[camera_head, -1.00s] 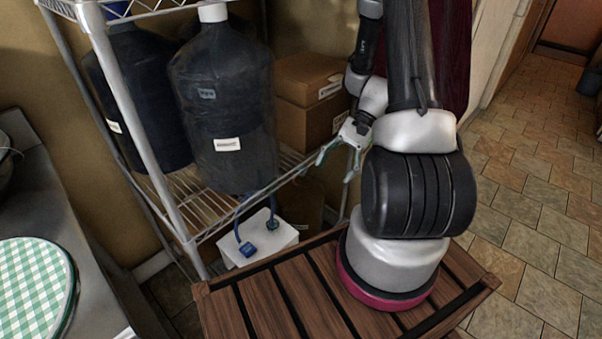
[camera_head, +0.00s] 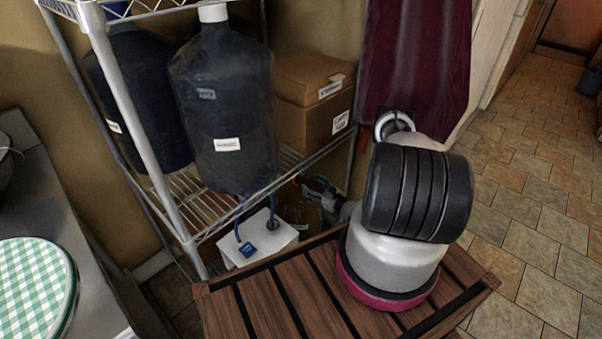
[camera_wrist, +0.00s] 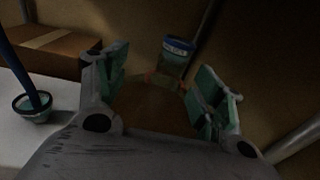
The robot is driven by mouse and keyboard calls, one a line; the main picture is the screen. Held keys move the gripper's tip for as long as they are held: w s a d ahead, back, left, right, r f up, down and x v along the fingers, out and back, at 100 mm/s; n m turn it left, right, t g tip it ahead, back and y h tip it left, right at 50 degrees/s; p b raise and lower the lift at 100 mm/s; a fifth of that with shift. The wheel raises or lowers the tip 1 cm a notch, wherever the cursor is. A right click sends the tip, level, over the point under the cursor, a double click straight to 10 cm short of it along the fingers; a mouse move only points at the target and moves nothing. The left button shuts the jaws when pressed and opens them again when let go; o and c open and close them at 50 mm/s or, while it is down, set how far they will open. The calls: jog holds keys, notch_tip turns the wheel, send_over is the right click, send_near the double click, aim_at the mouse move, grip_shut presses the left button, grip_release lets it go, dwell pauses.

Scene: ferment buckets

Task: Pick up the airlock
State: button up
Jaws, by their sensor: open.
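In the wrist view, a small dark cup-like piece with a blue rim and a pale label (camera_wrist: 178,48) stands ahead, between and beyond the fingertips. It looks like the airlock, but its lettering is too blurred to read. My gripper (camera_wrist: 163,78) is open, with its green-padded fingers apart and nothing between them. In the head view my gripper (camera_head: 312,187) is low beside the wire shelf, to the right of the white box. The airlock cannot be made out there.
The white box (camera_head: 250,243) has blue tubes entering its top; one fitting (camera_wrist: 33,106) shows at left in the wrist view. The wire shelf (camera_head: 205,205) with a dark carboy (camera_head: 225,110) and cardboard boxes (camera_head: 312,118) is close.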

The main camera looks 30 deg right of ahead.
aim_at(304, 172)
jog(key=w, duration=0.1)
jog(key=w+r, duration=0.1)
jog(key=w, duration=0.1)
jog(key=shift+w+d+r+m+t+h, duration=0.15)
jog(key=shift+w+d+m+t+h, duration=0.15)
jog(key=shift+d+t+h, duration=0.1)
jog(key=x, duration=0.5)
jog(key=shift+d+r, duration=0.15)
jog(key=shift+r, duration=0.1)
jog(key=c, duration=1.2)
jog(key=shift+o, duration=0.2)
jog(key=shift+r, duration=0.1)
jog(key=shift+r, duration=0.25)
notch_tip(304, 172, up, 3)
jog(key=shift+w, duration=0.1)
jog(key=v, duration=4.4)
jog(key=shift+s, duration=0.3)
